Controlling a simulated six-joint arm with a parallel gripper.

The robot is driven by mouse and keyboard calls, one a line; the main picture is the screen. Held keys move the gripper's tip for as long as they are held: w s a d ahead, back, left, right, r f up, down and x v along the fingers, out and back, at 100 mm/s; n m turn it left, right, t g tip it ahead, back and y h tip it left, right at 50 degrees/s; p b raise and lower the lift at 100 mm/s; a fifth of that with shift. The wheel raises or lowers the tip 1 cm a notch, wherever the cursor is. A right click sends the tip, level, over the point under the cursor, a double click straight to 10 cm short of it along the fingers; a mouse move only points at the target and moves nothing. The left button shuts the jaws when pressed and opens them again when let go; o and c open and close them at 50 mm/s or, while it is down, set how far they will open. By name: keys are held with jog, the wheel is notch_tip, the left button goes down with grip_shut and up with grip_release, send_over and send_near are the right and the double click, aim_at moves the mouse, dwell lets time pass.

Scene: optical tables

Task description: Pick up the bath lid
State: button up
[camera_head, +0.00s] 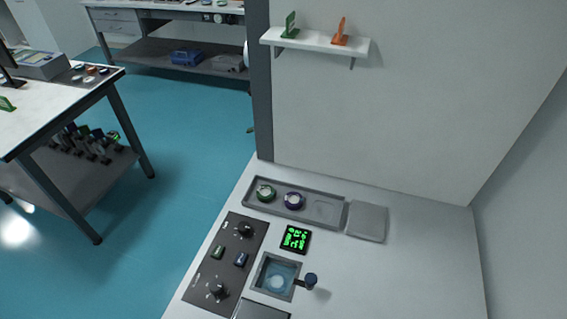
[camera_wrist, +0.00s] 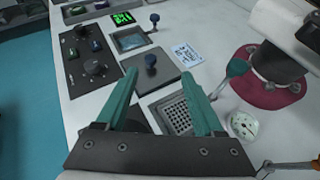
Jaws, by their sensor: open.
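The bath lid appears to be the flat grey plate (camera_wrist: 168,78) with a dark blue knob (camera_wrist: 151,61), lying on the white bench beside the square bath (camera_wrist: 131,40) in the wrist view. In the head view only part of this plate (camera_head: 260,311) shows at the bottom edge. The bath (camera_head: 276,277) is uncovered there and holds clear bluish liquid. My gripper (camera_wrist: 159,74) has two teal fingers spread wide with nothing between them. The knob shows between the fingertips in the picture, apart from both. My gripper is not visible in the head view.
A black control panel (camera_head: 229,258) and a green display (camera_head: 295,238) flank the bath. A small knobbed handle (camera_head: 311,280) rises at its right. In the wrist view, a perforated tray (camera_wrist: 176,113), a printed card (camera_wrist: 187,54) and a round dial (camera_wrist: 243,125) lie nearby.

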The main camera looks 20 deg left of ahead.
jog(key=w+d+f, duration=0.1)
jog(key=w+f, duration=0.1)
jog(key=w, duration=0.1)
jog(key=w+d+f+n+t+y, duration=0.1)
jog(key=w+f, duration=0.2)
jog(key=w, duration=0.1)
jog(key=w+d+f+n, duration=0.1)
jog(key=w+d+f, duration=0.1)
jog(key=w+f, duration=0.1)
jog(key=shift+w+d+f, duration=0.1)
jog(key=shift+w+f, duration=0.05)
jog(key=shift+w, duration=0.15)
grip_shut()
